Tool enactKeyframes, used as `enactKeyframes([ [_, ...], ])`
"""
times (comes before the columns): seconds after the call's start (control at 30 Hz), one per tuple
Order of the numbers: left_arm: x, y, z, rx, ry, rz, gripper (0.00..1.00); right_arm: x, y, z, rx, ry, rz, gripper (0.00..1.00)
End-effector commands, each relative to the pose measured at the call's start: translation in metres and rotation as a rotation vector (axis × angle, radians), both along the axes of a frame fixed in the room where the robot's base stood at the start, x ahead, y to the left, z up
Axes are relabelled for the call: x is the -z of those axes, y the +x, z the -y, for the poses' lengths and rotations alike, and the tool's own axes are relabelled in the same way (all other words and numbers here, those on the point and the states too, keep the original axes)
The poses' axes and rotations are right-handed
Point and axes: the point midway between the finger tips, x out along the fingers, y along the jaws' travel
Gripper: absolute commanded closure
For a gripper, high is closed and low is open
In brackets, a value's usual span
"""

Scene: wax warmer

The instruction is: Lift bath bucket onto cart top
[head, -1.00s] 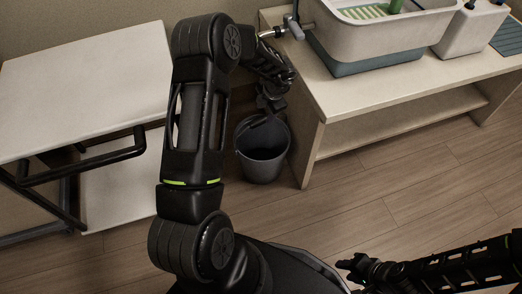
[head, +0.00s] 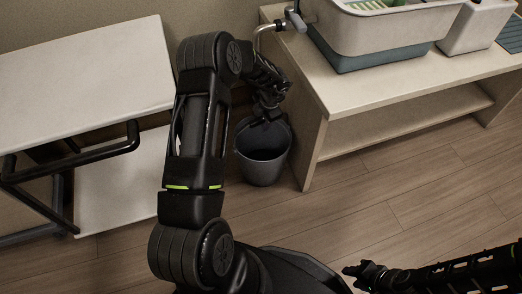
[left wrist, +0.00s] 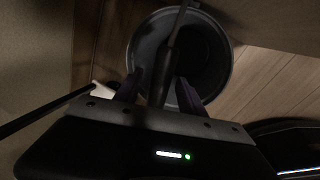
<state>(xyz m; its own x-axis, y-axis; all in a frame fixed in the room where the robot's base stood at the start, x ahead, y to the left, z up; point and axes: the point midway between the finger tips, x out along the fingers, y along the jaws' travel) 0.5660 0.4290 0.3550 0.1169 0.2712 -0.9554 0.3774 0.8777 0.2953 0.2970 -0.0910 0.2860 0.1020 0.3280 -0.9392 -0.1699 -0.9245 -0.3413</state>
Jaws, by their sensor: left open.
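The dark grey bath bucket (head: 262,168) stands upright on the floor between the cart and the bench. My left gripper (head: 268,119) is over the bucket's far rim, its jaws open. In the left wrist view, the bucket (left wrist: 224,62) is seen from above, and its dark handle (left wrist: 175,40) runs between the two spread fingers (left wrist: 158,92). I cannot tell whether they touch it. The cart's white top (head: 80,75) is at the left, clear. My right gripper (head: 354,271) is low at the right, away from the bucket; its jaw state is unclear.
A wooden bench (head: 400,85) stands right of the bucket, its side panel close by. It carries a grey-white tub (head: 400,32) and a white container (head: 475,30). The cart's black push handle (head: 75,160) sticks out toward the bucket. Floor at the right is free.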

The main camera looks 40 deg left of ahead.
Motion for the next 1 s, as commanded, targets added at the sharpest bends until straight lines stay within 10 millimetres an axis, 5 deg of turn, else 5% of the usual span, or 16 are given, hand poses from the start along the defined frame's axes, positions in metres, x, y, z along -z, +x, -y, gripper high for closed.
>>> enactKeyframes([
  [1.0, -0.0001, -0.0002, -0.0001, 0.0, 0.0, 0.0, 0.53, -0.0092, -0.0001, -0.0002, 0.0, 0.0, 0.0, 0.64],
])
